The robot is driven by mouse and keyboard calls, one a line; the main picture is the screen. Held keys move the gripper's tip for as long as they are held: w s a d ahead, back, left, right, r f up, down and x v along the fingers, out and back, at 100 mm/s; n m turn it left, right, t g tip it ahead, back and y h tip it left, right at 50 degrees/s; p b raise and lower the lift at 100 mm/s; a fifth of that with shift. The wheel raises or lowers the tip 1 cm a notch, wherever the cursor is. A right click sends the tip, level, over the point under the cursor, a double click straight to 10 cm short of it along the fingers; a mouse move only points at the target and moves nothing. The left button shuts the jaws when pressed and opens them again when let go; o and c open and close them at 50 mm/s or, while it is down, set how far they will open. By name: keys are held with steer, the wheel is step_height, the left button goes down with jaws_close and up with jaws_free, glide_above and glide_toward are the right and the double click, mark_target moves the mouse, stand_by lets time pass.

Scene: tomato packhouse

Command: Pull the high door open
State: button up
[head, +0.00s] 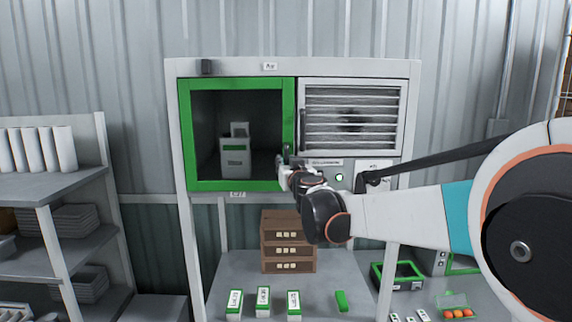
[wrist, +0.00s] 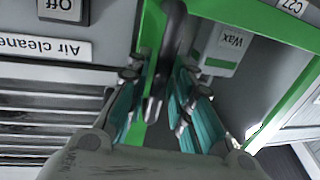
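The high door (head: 235,185) is a green frame with a see-through middle, flush in the upper left of the white cabinet. It looks shut. Its dark upright handle (wrist: 170,45) is on the green frame's right side in the head view. My gripper (head: 288,160) is at this right edge, partly hiding the handle's lower part. In the wrist view, my gripper (wrist: 163,75) has its two fingers apart, one on each side of the handle. Green frame shows between the handle and the left finger, so it does not look clamped. A white-and-grey Wax container (head: 235,155) shows behind the door.
A louvred air cleaner (head: 352,118) is right of the door. Brown crates (head: 287,240) and several small green-and-white boxes (head: 263,301) stand on the counter below. A shelf rack (head: 52,188) stands at left. The space before the door is clear apart from my arm.

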steer(key=shift+w, duration=0.15)
jaws_close()
